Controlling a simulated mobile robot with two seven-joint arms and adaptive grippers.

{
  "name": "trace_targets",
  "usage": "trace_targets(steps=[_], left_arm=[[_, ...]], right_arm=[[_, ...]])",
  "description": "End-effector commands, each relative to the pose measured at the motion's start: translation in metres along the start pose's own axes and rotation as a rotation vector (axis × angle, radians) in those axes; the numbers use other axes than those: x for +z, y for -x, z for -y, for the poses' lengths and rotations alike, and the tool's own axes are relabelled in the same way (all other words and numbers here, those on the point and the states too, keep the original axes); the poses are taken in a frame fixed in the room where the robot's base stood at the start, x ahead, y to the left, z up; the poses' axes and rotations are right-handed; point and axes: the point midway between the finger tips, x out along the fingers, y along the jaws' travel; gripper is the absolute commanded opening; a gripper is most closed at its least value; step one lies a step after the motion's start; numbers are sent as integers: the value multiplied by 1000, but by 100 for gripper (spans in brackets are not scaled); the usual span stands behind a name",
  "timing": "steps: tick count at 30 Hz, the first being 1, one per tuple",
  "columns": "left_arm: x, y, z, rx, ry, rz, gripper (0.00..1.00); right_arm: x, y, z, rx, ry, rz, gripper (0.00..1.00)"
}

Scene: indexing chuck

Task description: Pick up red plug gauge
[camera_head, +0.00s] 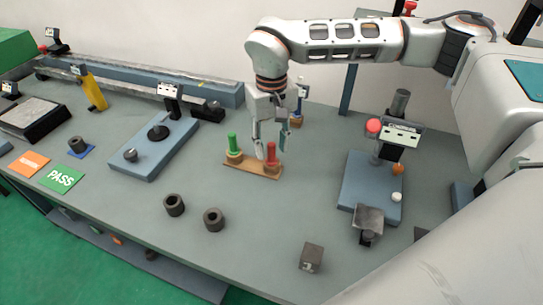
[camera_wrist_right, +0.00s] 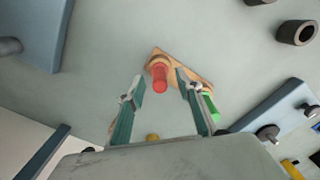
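The red plug gauge (camera_head: 271,152) stands upright in the right end of a small wooden stand (camera_head: 243,168). The green plug gauge (camera_head: 233,144) stands at the stand's left end. My right gripper (camera_head: 270,146) points down over the stand, open and empty. In the right wrist view the red plug gauge (camera_wrist_right: 159,78) shows between the two spread fingertips (camera_wrist_right: 160,82), with no clear contact. The green plug gauge (camera_wrist_right: 210,107) shows there outside the right-hand finger, partly hidden by it. My left gripper is not in view.
A blue-handled tool (camera_head: 298,108) stands just behind my right gripper. A blue-based comparator (camera_head: 372,185) stands to the right, and a blue plate with a dial stand (camera_head: 150,152) to the left. Two dark rings (camera_head: 174,205) and a dark block (camera_head: 311,257) lie in front, with bare table between.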

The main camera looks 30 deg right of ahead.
Motion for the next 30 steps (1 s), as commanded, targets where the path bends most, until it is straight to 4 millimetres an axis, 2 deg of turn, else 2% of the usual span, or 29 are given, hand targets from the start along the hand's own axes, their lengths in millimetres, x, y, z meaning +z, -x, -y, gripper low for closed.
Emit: trace_targets(steps=[3, 6, 13, 14, 17, 18, 30], left_arm=[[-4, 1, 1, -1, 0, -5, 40], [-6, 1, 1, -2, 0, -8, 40], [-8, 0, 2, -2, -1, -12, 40], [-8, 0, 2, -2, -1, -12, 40], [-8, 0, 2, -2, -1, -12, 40], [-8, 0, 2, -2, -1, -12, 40], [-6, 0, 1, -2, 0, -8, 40]], right_arm=[[0, -15, 0, 0, 0, 1, 35], [0, -21, 0, -1, 0, 0, 35], [0, -22, 0, -1, 0, -1, 35], [0, -22, 0, -1, 0, -1, 30], [0, -22, 0, -1, 0, -1, 4], [0, -22, 0, -1, 0, -1, 0], [-1, -19, 0, -1, 0, -3, 0]])
